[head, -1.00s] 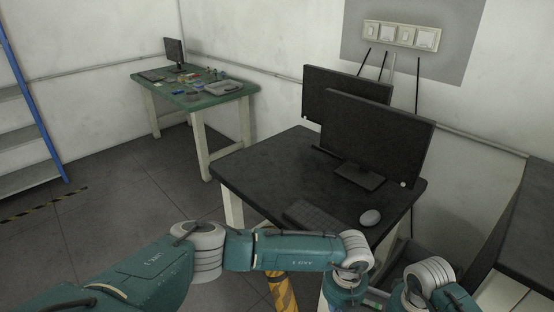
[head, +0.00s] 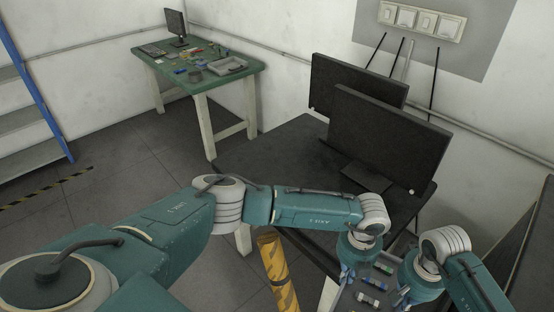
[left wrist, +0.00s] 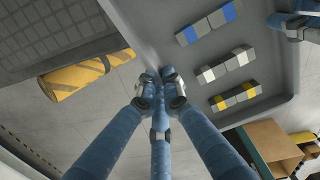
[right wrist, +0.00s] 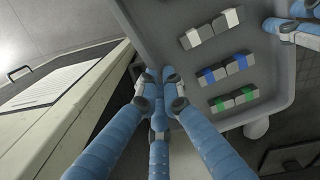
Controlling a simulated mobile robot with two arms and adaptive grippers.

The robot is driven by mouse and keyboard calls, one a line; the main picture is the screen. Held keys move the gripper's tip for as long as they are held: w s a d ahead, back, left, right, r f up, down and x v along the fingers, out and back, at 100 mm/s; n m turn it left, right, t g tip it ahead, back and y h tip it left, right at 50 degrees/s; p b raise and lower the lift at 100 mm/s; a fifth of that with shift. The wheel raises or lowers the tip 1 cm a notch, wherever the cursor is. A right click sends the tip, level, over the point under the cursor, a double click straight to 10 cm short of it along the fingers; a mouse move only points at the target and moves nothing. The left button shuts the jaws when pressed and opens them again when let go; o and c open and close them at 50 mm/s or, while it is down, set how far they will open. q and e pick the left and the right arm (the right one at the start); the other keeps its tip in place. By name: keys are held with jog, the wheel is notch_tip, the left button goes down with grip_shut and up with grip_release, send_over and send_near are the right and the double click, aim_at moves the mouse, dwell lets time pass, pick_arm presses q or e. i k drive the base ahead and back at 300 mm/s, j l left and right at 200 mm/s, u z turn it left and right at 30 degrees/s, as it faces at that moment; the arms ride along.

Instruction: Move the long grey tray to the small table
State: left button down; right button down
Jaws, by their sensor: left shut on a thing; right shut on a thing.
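The long grey tray (head: 372,292) is at the bottom of the head view, between my two hands and partly hidden by them. Short grey pieces with coloured bands lie in it in rows. My left gripper (head: 346,277) is shut on one side wall of the tray, as the left wrist view (left wrist: 160,82) shows. My right gripper (head: 403,297) is shut on the other side of the tray; its fingers close on the wall in the right wrist view (right wrist: 159,82). A small green-topped table (head: 222,88) stands at the back left.
A dark table (head: 265,160) with two monitors (head: 390,130) stands right in front of me. A yellow-and-black striped post (head: 276,270) is left of the tray. The green table holds a monitor, a light tray (head: 230,66) and small clutter. Floor (head: 110,165) at left is clear.

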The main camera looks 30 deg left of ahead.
aim_at(276, 168)
jog(key=i+j+z, duration=0.1)
jog(key=j, duration=0.5)
jog(key=i+j+z, duration=0.1)
jog(key=i+j, duration=0.15)
jog(key=j, duration=0.35)
jog(key=i+j+z, duration=0.1)
jog(key=j, duration=0.5)
jog(key=i+j, duration=0.2)
jog(key=j, duration=0.45)
jog(key=i+j+z, duration=0.15)
jog(key=j, duration=0.45)
jog(key=j+z, duration=0.1)
jog(key=j, duration=0.55)
jog(key=i, duration=0.05)
